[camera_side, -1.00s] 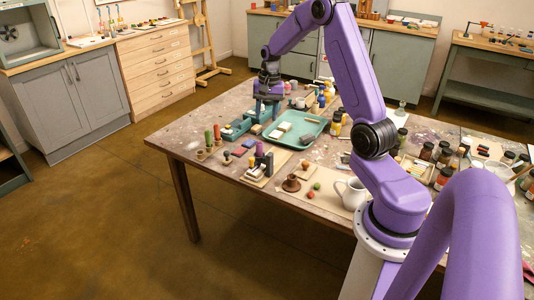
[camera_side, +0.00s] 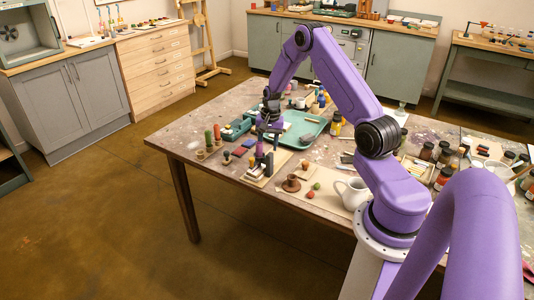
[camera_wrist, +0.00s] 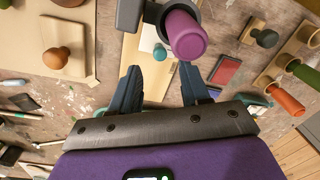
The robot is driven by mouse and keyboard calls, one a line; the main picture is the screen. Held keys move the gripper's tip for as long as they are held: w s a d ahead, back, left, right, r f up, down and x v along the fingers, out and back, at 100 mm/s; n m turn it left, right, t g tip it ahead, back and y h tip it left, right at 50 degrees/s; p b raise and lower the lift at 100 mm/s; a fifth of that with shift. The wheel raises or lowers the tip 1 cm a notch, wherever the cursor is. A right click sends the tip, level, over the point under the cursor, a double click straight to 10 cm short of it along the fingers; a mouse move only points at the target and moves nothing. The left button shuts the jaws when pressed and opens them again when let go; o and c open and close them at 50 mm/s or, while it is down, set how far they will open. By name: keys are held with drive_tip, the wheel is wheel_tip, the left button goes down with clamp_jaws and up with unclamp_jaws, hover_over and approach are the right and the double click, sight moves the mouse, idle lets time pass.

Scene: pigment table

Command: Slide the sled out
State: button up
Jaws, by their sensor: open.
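A dark stand with a purple round grip (camera_wrist: 185,35) rises over a pale wooden board (camera_wrist: 134,55); in the side view the purple grip (camera_side: 259,150) stands at the table's near side. A small teal knob (camera_wrist: 160,51) shows on a pale strip beside the stand's dark part; this may be the sled, but I cannot tell for sure. My gripper (camera_wrist: 160,74) is open and empty, with its fingers either side of the strip's line, short of the teal knob. In the side view my gripper (camera_side: 270,133) hangs just behind the stand. The purple grip hides part of the board.
A teal tray (camera_side: 318,123) lies behind my gripper. A brown knob (camera_wrist: 56,58) is on a board at left. A white jug (camera_side: 352,192) stands near my base.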

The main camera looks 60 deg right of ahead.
drive_tip(key=shift+w+a+f, duration=0.1)
drive_tip(key=shift+w+f, duration=0.05)
drive_tip(key=shift+f, duration=2.05)
